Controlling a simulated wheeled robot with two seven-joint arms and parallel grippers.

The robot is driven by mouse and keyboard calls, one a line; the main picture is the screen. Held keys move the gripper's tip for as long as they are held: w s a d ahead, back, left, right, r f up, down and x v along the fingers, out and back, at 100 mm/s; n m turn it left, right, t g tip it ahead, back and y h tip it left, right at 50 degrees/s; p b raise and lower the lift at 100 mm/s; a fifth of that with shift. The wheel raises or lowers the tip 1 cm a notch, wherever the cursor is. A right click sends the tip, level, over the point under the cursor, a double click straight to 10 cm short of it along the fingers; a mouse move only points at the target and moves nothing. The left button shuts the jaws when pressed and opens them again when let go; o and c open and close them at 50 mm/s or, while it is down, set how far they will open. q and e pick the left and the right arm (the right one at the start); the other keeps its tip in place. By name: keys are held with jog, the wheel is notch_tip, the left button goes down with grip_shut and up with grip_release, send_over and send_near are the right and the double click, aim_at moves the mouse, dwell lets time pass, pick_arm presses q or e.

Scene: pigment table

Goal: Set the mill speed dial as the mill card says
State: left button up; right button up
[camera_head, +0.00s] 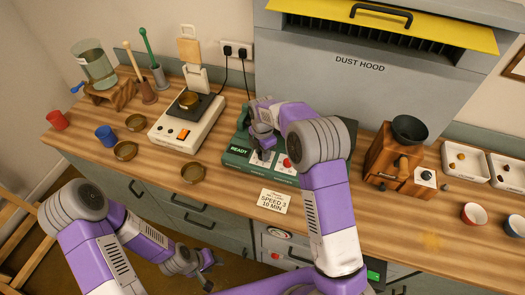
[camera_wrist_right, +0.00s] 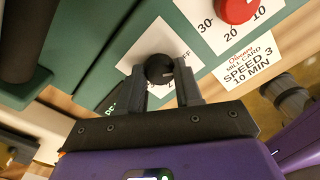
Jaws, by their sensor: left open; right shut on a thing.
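The green mill (camera_head: 238,158) stands on the bench, showing a "READY" label. My right gripper (camera_head: 262,150) reaches down to its front panel. In the right wrist view its fingers (camera_wrist_right: 161,80) are shut on the black speed dial (camera_wrist_right: 160,67). A pale pointer mark shows on the dial, but fingers hide most of the scale, so I cannot read the setting. The mill card (camera_head: 273,201) lies at the bench's front edge; in the right wrist view (camera_wrist_right: 249,64) it reads "SPEED 3, 10 MIN". My left gripper (camera_head: 205,268) is open and empty, low before the drawers.
A red knob (camera_wrist_right: 236,9) with numbers 10, 20, 30 is beside the speed dial. The balance (camera_head: 185,125) and brown bowls (camera_head: 193,173) are left of the mill. A wooden grinder (camera_head: 391,155) stands to the right. The dust hood (camera_head: 360,85) is behind.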

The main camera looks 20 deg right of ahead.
jog(key=m, duration=1.2)
jog(key=shift+m+p, duration=0.4)
jog(key=m, duration=1.1)
jog(key=shift+p, duration=0.3)
jog(key=shift+m, duration=0.5)
jog(key=o, duration=1)
jog(key=shift+o, duration=0.2)
notch_tip(320, 180, up, 8)
jog(key=shift+f, duration=0.2)
